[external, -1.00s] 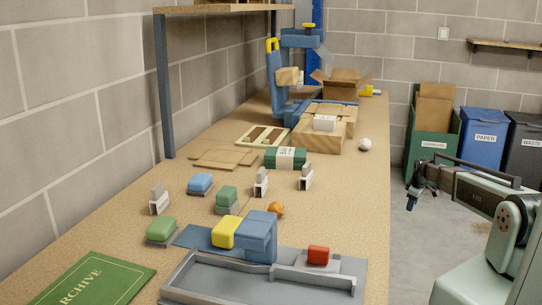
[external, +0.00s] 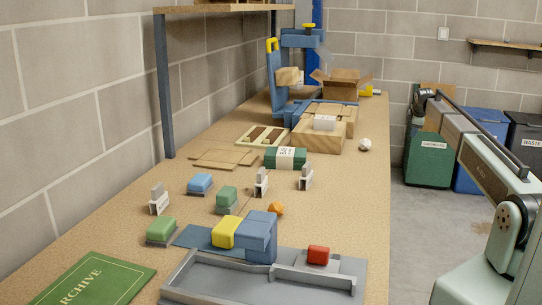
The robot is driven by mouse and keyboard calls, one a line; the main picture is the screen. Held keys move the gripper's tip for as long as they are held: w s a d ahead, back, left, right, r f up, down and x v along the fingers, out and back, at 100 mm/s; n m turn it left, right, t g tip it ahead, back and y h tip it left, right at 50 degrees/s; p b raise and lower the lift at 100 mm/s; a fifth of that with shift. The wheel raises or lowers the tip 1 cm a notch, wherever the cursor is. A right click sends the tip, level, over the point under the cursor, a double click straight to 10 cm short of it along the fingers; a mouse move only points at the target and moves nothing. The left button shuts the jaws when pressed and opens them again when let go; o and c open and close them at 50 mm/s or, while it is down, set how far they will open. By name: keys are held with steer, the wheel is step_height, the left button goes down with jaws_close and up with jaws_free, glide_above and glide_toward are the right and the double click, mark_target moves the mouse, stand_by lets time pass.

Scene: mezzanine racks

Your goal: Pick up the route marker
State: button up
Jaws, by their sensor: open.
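No label reading "route marker" is legible, so I cannot tell for certain which thing it is. A small orange faceted piece (external: 276,209) lies on the bench behind the blue block-shaped fixture. Small upright grey-and-white tag holders stand on the bench: one at left (external: 159,199), one in the middle (external: 261,182) and one at right (external: 306,177). My gripper (external: 427,96) is at the upper right, beyond the bench's right edge, raised in front of the bins. It is open and far from these things, with nothing seen in it; its fingers are small and dark.
Green (external: 161,230), blue (external: 200,183) and yellow (external: 225,232) blocks stand nearby. A grey tray (external: 200,285) with a red block (external: 318,255) fills the front.

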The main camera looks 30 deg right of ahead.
steer(key=a+r, duration=0.1)
steer(key=a, duration=0.3)
steer(key=w+a+r+n, duration=0.1)
steer(key=a, duration=0.4)
steer(key=w+a+r+n, duration=0.1)
steer(key=a, duration=0.3)
steer(key=shift+w+a+r+y, duration=0.1)
steer(key=shift+a+r+y, duration=0.2)
steer(key=shift+a+r, duration=0.1)
steer(key=s+a+r+n, duration=0.1)
steer(key=a+r+n, duration=0.15)
steer(key=a, duration=1.25)
step_height(320, 180, up, 4)
steer(key=n+t+h, duration=0.3)
steer(key=n+h, duration=0.4)
steer(key=n, duration=0.5)
glide_above(305, 167)
steer(key=shift+s+a+f, duration=0.1)
steer(key=shift+a+f, duration=0.05)
steer(key=shift+f, duration=0.95)
steer(key=shift+a+f, duration=0.1)
steer(key=shift+f, duration=1.95)
steer(key=shift+x, duration=1.15)
steer(key=shift+w+d+f, duration=0.25)
steer(key=shift+f, duration=0.05)
jaws_close()
